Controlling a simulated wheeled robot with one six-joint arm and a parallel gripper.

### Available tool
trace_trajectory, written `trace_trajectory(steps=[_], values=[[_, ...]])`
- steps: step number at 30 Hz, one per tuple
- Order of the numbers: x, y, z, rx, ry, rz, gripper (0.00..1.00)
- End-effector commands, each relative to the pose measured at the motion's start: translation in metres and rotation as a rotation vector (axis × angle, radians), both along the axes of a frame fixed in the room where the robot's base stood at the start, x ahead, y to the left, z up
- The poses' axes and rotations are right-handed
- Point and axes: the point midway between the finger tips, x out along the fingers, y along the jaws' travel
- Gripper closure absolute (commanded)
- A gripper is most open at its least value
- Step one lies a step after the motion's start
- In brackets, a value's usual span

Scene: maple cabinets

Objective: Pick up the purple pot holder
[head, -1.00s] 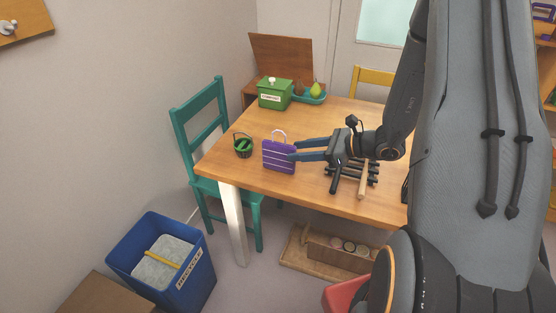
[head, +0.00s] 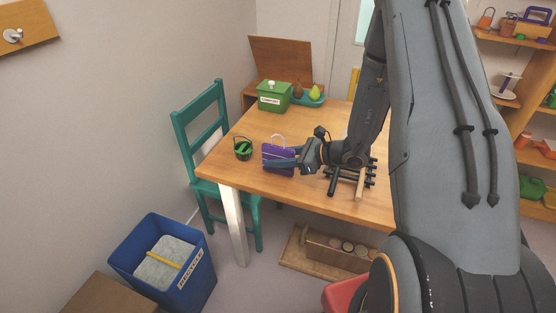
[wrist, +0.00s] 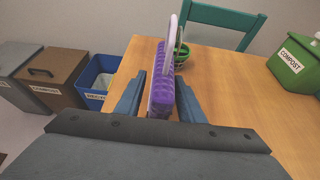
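The purple pot holder (head: 271,152) stands upright on the wooden table, with white stripes and a pale loop on top. My gripper (head: 283,162) is at the pot holder, with its fingers reaching over it from the right in the head view. In the wrist view the pot holder (wrist: 162,88) stands edge-on between the two open blue fingers of my gripper (wrist: 160,100).
A dark green basket (head: 243,148) stands just behind the pot holder. A dark rack (head: 350,180) with a wooden stick lies under my arm. A green compost box (head: 273,96) and a teal tray with pears (head: 309,97) are at the back. A teal chair (head: 205,120) stands at the left edge.

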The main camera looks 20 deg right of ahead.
Motion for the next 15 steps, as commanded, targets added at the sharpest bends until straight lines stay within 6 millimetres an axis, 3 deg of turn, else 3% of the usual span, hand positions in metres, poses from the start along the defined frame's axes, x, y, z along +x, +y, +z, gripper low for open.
trace_trajectory(steps=[1,6,15], values=[[-0.0001,-0.0001,0.0000,0.000,0.000,0.000,0.75],[-0.0001,0.0000,0.0001,0.000,0.000,0.000,1.00],[0.0001,-0.0002,0.0015,0.000,0.000,0.000,1.00]])
